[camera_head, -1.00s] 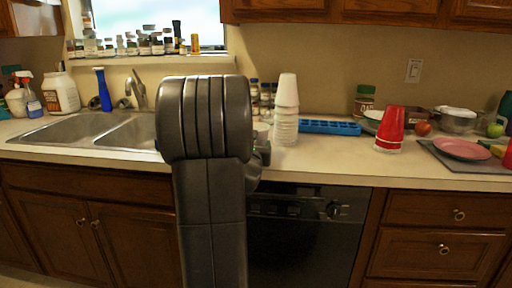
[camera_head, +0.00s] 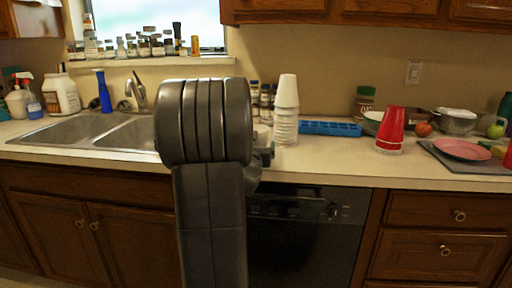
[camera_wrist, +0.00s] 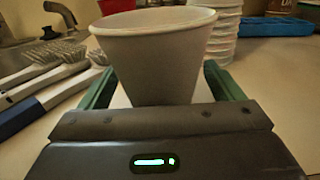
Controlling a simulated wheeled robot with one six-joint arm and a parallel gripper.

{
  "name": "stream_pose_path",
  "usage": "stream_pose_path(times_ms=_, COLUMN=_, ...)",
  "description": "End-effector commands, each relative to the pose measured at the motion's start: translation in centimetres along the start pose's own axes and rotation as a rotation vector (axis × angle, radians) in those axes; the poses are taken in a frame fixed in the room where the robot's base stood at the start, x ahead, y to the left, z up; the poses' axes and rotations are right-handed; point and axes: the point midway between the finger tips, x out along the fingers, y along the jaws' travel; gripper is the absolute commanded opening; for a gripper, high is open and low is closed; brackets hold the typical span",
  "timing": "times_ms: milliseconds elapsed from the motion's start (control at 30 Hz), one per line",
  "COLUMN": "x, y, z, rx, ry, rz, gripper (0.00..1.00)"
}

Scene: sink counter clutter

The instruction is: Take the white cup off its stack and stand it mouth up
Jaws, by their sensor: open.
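A white cup (camera_wrist: 155,60) stands upright, mouth up, close in front of my gripper (camera_wrist: 160,82) in the wrist view. My gripper is open, with one green finger on each side of the cup. The cup's base is hidden behind the gripper body, and any finger contact is unclear. A stack of cups (camera_head: 285,128) stands on the counter, with a white mouth-down cup (camera_head: 286,90) on top. The stack also shows behind the upright cup in the wrist view (camera_wrist: 226,32). In the head view my arm hides the upright cup and most of my gripper.
Brushes (camera_wrist: 50,75) lie left of the upright cup, near the sink (camera_head: 75,132). A blue tray (camera_head: 330,128) lies right of the stack. Red cups (camera_head: 391,130) and a pink plate (camera_head: 462,149) are farther right. Counter front of the blue tray is clear.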

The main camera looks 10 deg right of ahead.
Motion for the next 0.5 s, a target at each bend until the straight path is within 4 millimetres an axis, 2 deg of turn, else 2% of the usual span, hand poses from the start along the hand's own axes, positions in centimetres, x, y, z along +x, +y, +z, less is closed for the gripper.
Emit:
stream_pose_path(times_ms=33, x=-0.2, y=0.0, z=-0.7, rx=0.000, ry=0.014, rz=0.000, gripper=0.87)
stream_pose_path(times_ms=233, x=-1.9, y=0.0, z=-0.8, rx=0.001, ry=0.014, rz=0.001, gripper=0.87)
stream_pose_path(times_ms=500, x=-7.1, y=0.0, z=-0.3, rx=0.001, ry=0.005, rz=0.002, gripper=0.87)
